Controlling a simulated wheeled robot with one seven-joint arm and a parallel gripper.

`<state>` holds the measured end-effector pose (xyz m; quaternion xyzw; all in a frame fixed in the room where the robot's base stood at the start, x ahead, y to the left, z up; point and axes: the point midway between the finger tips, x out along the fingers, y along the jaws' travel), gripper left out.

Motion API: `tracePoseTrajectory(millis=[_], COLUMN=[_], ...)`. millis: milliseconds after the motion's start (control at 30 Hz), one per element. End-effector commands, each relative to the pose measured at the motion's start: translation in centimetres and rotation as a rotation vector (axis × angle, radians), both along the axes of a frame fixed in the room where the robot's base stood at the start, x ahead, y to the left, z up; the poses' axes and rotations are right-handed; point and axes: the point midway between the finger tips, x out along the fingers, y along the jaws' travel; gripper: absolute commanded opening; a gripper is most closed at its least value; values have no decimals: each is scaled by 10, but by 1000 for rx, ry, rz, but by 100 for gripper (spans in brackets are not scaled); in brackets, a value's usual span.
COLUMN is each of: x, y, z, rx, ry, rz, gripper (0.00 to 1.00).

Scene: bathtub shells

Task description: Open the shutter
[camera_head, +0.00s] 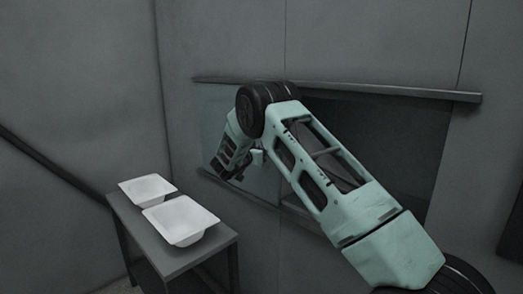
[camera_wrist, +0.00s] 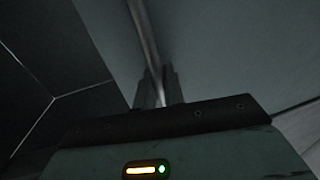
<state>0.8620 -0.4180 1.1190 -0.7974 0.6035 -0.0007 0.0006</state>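The shutter (camera_head: 212,112) is a pale teal sliding panel in the wall, at the left end of a long rail. To its right the opening (camera_head: 400,140) shows dark, partly behind my arm. My gripper (camera_head: 253,158) is at the shutter's face, small and partly hidden by my arm in the head view. In the wrist view, a thin light handle bar (camera_wrist: 145,35) runs up the panel. The two dark fingertips (camera_wrist: 157,88) stand close together on either side of its near end and appear closed on it.
A grey table (camera_head: 217,247) with two white bathtub shells, one behind (camera_head: 147,189) and one in front (camera_head: 181,220), stands left of the opening. The upper rail (camera_head: 400,90) juts from the wall. A dark bar (camera_head: 50,165) crosses the left wall.

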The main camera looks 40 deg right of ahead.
Motion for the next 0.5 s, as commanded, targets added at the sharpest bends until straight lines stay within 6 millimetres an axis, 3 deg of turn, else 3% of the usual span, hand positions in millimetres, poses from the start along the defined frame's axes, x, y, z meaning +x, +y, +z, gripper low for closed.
tracePoseTrajectory(millis=[333,500], x=[0,-4], y=[2,19], z=[0,-2], rx=[1,1], ry=[0,-1], rz=[1,2], gripper=[15,15])
